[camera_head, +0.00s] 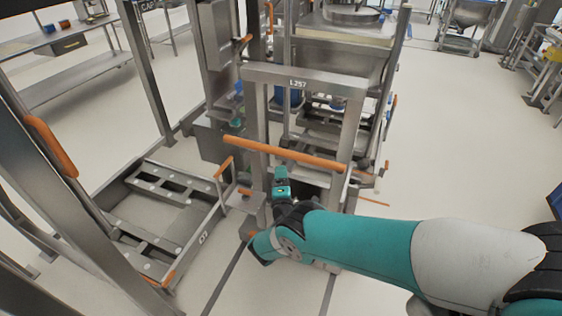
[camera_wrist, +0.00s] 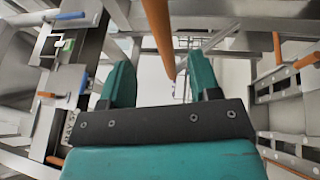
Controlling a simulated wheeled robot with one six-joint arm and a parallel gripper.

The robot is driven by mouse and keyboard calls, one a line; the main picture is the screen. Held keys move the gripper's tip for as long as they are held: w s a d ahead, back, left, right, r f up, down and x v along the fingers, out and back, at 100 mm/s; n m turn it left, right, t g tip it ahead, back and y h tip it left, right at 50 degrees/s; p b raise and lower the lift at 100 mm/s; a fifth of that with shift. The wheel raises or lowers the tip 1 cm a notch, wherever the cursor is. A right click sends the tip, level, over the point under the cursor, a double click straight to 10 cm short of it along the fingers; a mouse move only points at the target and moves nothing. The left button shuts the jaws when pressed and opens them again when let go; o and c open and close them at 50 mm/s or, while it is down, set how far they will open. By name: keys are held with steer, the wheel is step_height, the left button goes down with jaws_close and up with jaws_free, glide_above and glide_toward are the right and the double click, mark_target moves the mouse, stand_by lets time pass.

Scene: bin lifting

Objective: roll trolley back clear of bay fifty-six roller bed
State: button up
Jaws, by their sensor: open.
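A grey metal trolley frame marked L257 (camera_head: 328,83) stands in the middle of the head view, with a long orange handle bar (camera_head: 300,155) across its near side. My teal gripper (camera_head: 281,174) is just below and in front of this bar. In the wrist view my gripper (camera_wrist: 161,68) has its two fingers apart, and an orange bar (camera_wrist: 158,30) runs from the top down into the gap. I cannot tell whether the bar lies within their reach or beyond. A low floor frame with crossbars (camera_head: 170,181) is at left. I cannot read a bay fifty-six mark.
Grey posts with an orange handle (camera_head: 50,146) stand close at the left. A tall column stands left of the trolley, and a bench (camera_head: 65,42) is at the back left. Open pale floor (camera_head: 455,135) lies to the right of the trolley.

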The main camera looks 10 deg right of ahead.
mark_target(281, 155)
steer(key=b+x, duration=0.9)
steer(key=b, duration=0.4)
steer(key=shift+w+d+r, duration=0.15)
steer(key=shift+w, duration=0.45)
steer(key=shift+c, duration=0.2)
jaws_close()
